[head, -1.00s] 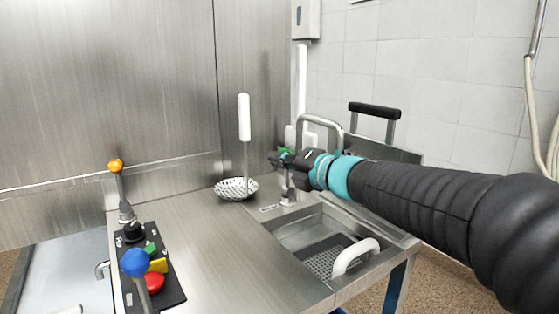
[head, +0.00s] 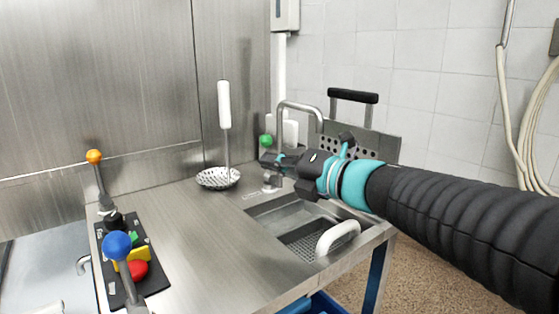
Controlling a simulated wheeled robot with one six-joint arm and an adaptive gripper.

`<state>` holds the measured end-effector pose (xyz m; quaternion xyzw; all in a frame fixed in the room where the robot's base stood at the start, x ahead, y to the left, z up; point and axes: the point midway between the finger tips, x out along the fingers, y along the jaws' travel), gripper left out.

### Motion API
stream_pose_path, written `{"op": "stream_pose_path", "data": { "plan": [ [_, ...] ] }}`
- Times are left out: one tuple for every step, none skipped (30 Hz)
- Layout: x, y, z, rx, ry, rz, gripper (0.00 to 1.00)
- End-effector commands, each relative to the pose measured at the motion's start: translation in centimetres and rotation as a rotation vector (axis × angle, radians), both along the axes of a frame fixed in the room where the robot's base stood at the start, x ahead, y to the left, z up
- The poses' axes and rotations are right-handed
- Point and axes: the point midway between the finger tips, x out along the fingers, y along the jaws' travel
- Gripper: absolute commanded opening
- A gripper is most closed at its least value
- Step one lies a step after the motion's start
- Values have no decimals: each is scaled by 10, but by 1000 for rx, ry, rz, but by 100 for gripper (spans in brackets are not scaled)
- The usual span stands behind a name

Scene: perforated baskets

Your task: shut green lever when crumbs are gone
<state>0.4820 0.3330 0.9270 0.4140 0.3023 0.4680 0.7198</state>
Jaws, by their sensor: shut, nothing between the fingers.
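The green lever knob (head: 266,141) shows just behind and above the tip of my gripper, at the back of the sink by the tap. Its stem is mostly hidden by my gripper. My gripper (head: 266,161) is shut and empty, right beside the lever; I cannot tell whether it touches it. The sink (head: 262,212) is set in the steel counter, with a perforated basket (head: 302,245) in its bottom that has a white handle (head: 338,236). I see no crumbs in the visible part of the basket, but detail is too small to be sure.
A perforated ladle (head: 218,178) with an upright white handle stands on the counter left of the sink. A tap (head: 300,106) arches behind my gripper. A control panel (head: 122,262) with orange and blue levers is at the left. The counter's middle (head: 190,235) is clear.

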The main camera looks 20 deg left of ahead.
Motion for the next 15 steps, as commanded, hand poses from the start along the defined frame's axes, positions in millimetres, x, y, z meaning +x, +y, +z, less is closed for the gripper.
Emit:
{"op": "stream_pose_path", "data": {
  "plan": [
    [-20, 12, -10, 25, -10, 21, 0],
    [-29, 17, -9, 42, -13, 22, 0],
    [-39, 22, -9, 68, -10, 13, 0],
    [-45, 24, -7, 88, -3, 0, 0],
    [-51, 26, -7, 108, 6, -14, 0],
    [-55, 25, -6, 134, 25, -47, 0],
    [-56, 24, -4, 151, 40, -73, 0],
    [-57, 22, -4, 164, 56, -96, 0],
    [-54, 19, -3, 180, 78, -132, 0],
    [-53, 16, -3, 189, 94, -156, 0],
    [-49, 12, -2, 196, 110, -183, 0],
    [-44, 7, -3, 203, 132, -217, 0],
    [-40, 5, -5, 205, 147, -240, 0],
    [-36, 2, -7, 207, 162, -263, 0],
    [-32, -1, -9, 208, 177, -285, 0]
  ]
}}
